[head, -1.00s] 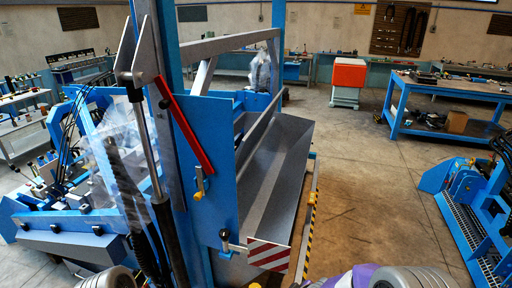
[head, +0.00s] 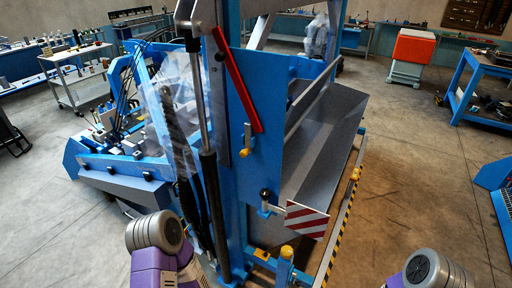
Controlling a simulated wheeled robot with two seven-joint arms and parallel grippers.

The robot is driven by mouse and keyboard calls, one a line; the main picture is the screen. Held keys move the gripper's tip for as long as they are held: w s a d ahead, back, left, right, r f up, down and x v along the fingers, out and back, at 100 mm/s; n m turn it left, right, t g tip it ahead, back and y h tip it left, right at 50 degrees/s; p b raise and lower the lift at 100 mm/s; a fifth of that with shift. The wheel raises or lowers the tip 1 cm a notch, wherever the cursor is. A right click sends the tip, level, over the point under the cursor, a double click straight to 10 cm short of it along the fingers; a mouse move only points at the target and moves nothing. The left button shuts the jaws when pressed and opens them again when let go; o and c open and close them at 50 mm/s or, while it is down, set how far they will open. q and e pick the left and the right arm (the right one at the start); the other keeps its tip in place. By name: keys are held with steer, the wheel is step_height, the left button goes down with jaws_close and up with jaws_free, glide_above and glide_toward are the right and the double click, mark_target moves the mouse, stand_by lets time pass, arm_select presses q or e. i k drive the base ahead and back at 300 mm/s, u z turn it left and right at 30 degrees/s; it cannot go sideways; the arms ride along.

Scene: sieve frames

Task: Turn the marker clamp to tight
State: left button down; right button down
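A red-and-white striped marker board (head: 305,220) sticks out to the right from the lower edge of the big blue machine (head: 262,140). At its left is the marker clamp (head: 265,203), a small clamp with a dark, round-knobbed handle that stands roughly upright. I cannot tell from here how tight it is. My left arm shows at the bottom left and part of my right arm at the bottom right. Neither gripper is in view, and nothing of mine touches the clamp or the board.
A long red lever (head: 237,80) and a small yellow-ended handle (head: 246,140) are on the machine above the clamp. A grey trough (head: 325,140) lies behind the panel. A yellow-topped post (head: 285,265) stands in front of the board. The floor (head: 410,190) to the right is open.

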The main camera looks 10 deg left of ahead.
mark_target(265, 193)
steer(key=z, duration=0.85)
steer(key=i, duration=0.5)
steer(key=u, duration=1.45)
